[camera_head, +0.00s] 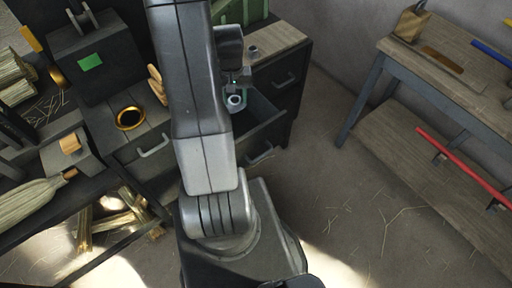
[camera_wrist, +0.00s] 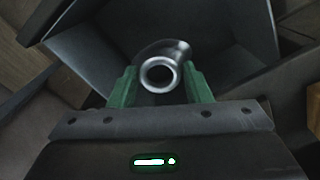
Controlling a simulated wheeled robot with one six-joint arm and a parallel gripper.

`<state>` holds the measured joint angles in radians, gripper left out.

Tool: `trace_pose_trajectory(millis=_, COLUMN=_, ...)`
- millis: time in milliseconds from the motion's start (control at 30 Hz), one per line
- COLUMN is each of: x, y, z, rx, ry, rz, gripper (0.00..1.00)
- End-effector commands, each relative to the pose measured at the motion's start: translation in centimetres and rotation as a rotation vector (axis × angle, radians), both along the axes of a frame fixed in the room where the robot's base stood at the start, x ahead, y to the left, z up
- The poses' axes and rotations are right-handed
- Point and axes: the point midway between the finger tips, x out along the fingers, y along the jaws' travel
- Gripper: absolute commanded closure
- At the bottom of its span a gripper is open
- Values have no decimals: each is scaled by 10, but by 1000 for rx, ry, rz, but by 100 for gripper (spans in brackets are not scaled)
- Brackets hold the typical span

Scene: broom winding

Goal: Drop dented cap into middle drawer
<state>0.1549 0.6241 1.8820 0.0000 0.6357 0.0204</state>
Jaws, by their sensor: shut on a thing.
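The dented cap (camera_wrist: 170,52) is a short, shiny metal tube with a round open end, bent or dented toward its far side. My gripper (camera_wrist: 160,86) is shut on it, with a green finger on each side. In the head view the cap (camera_head: 236,100) hangs below my gripper (camera_head: 236,90), over an open drawer (camera_head: 262,118). The drawer is dark and pulled out, with a handle on its front. The dark hollow of the drawer (camera_wrist: 105,45) fills much of the wrist view behind the cap. My arm hides part of the drawer's left side.
A small metal piece (camera_head: 253,50) stands on the wooden cabinet top (camera_head: 278,42), near a green box (camera_head: 240,10). A bench (camera_head: 440,65) and a red rod (camera_head: 462,165) stand far right. Open floor lies between.

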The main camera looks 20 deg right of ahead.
Motion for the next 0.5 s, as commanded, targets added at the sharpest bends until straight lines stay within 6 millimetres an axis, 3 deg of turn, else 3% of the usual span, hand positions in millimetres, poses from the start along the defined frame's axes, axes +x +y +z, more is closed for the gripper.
trace_pose_trajectory(millis=67, x=0, y=0, z=1, rx=0, ry=0, rz=0, gripper=80)
trace_pose_trajectory(millis=100, x=0, y=0, z=1, rx=0, ry=0, rz=0, gripper=50)
trace_pose_trajectory(millis=200, x=0, y=0, z=1, rx=0, ry=0, rz=0, gripper=30)
trace_pose_trajectory(millis=500, x=0, y=0, z=1, rx=0, ry=-1, rz=0, gripper=30)
